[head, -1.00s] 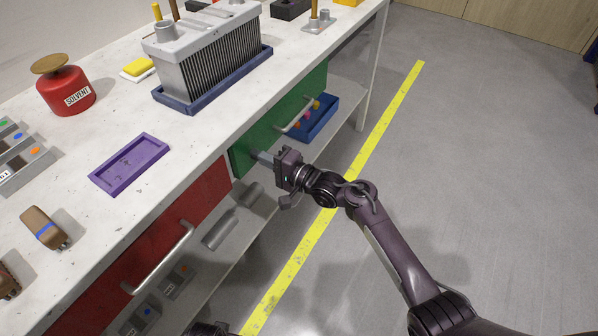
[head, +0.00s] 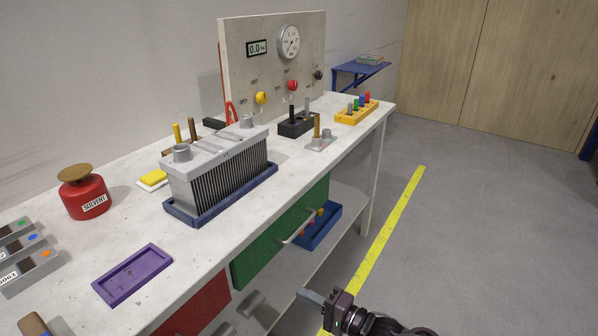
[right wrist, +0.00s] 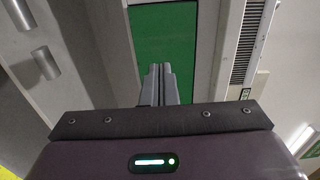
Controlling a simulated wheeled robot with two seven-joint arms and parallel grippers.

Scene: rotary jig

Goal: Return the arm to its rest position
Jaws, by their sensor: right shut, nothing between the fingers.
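My right gripper (head: 308,296) is low at the bottom of the head view, in front of the bench and off its top. Its fingers are shut with nothing between them; the right wrist view shows them together (right wrist: 160,78). The green front also shows beyond the fingertips in the right wrist view (right wrist: 163,35). My left gripper is not in view.
The bench top (head: 120,230) carries a finned grey block in a blue tray (head: 225,203), a purple tray (head: 133,275), a red solvent can (head: 84,196) and a gauge panel (head: 270,65). A lower shelf holds a blue bin (head: 320,233).

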